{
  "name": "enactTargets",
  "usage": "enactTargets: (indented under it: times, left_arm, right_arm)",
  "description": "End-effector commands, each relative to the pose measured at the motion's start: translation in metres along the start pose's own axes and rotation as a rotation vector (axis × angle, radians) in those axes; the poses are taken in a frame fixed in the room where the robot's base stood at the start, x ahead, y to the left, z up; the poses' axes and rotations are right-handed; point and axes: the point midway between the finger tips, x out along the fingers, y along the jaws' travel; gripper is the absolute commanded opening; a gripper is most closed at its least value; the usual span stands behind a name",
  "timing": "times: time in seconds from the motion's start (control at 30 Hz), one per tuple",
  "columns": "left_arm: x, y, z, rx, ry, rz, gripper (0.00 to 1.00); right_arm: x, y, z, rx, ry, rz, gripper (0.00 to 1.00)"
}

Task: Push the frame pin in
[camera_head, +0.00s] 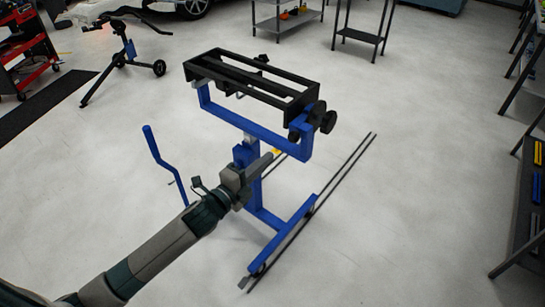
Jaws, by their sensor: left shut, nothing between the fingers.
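A blue stand (262,132) with a black rectangular frame (235,80) on top stands in the middle of the view. Black round knobs (327,118) sit at the frame's right end. A small yellow piece (276,151) shows by the stand's post, just beyond my fingertips; I cannot tell whether it is the frame pin. My left gripper (264,163) is shut and empty, in front of the blue post and below the black frame. I cannot tell whether it touches the post. My right gripper is out of view.
A blue crank-like handle (157,157) rises left of my arm. The stand's blue foot (283,235) and thin dark rails (335,185) lie on the floor. Dark shelving (525,200) lines the right edge. The floor between is clear.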

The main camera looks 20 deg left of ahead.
Motion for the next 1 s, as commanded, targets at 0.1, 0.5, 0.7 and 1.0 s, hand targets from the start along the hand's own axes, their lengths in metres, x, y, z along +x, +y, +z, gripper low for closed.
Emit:
enactTargets:
  times: [0.1,0.5,0.7,1.0]
  left_arm:
    - [-0.02,0.005,-0.001,0.0,0.001,0.001,0.0]
    - [-0.049,0.004,0.0,-0.001,0.0,0.0,0.0]
    - [-0.049,0.004,0.0,-0.001,0.0,0.0,0.0]
    - [-0.049,0.004,0.0,-0.002,0.0,0.001,0.0]
  right_arm:
    - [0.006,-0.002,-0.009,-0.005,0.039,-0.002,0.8]
    - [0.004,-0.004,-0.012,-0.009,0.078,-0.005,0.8]
    - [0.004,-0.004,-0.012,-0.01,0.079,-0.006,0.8]
    - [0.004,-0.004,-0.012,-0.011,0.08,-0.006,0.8]
